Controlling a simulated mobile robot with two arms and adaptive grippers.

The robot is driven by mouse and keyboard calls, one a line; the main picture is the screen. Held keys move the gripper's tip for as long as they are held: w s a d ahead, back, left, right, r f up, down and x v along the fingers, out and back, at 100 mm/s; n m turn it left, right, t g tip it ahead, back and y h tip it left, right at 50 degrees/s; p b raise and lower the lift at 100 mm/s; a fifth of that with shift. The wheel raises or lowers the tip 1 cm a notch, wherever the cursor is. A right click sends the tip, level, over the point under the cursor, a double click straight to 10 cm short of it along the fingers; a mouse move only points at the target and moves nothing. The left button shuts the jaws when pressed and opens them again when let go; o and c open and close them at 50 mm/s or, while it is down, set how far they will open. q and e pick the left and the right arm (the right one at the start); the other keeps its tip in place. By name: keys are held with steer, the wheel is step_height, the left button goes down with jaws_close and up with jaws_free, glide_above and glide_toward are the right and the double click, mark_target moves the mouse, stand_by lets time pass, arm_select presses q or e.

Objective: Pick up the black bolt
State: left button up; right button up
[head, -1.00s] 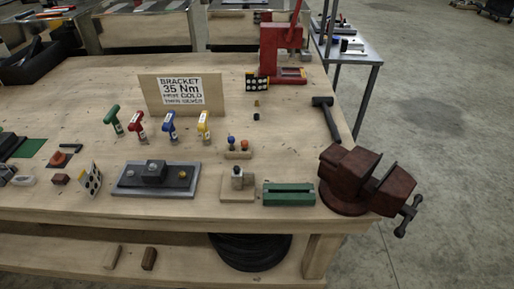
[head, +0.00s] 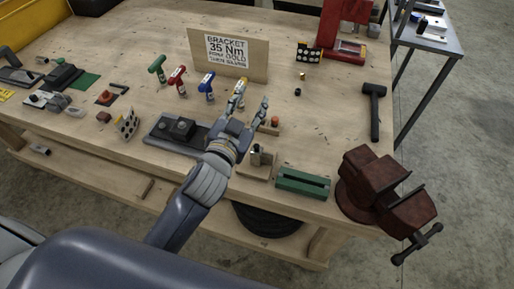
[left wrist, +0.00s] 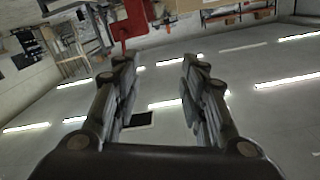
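A small black piece (head: 298,92), which looks like the black bolt, stands on the wooden bench top right of the sign. A small gold-coloured piece (head: 303,76) is just behind it. My left gripper (head: 253,100) is over the bench in the head view, to the left of the black bolt, fingers spread and pointing up and away. It is empty; its two spread fingers (left wrist: 157,75) also show in the left wrist view, with only the room and light strips beyond. The bolt is not visible there. My right gripper is not in view.
A sign (head: 228,54) stands behind a row of coloured-handled tools. A green block (head: 302,182) and a dark red vice (head: 378,192) are at the front right. A black hammer (head: 374,108) lies right of the bolt. The bench around the bolt is mostly clear.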

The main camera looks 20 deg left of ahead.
arm_select(q)
steer(key=s+d+r+m+h, duration=0.1)
steer(key=d+r+m+h, duration=1.4)
steer(key=d+r+h, duration=0.15)
steer(key=s+d+m+g+h, duration=0.45)
steer(key=d+m+g, duration=0.25)
steer(key=m+g, duration=0.35)
steer(key=m+g+y, duration=0.4)
steer(key=g+y, duration=0.3)
steer(key=y, duration=1.5)
glide_above(257, 145)
step_height(257, 145, down, 19)
steer(key=f, duration=0.1)
steer(key=f+p, duration=0.1)
steer(key=f, duration=0.1)
steer(key=f+p, duration=0.1)
steer(key=shift+s+d+f, duration=0.2)
steer(key=shift+s, duration=0.15)
steer(key=shift+f, duration=0.3)
steer(key=f+p, duration=0.2)
steer(key=f, duration=0.1)
steer(key=f+p, duration=0.1)
steer(key=shift+w+a+f, duration=0.25)
steer(key=shift+f, duration=0.45)
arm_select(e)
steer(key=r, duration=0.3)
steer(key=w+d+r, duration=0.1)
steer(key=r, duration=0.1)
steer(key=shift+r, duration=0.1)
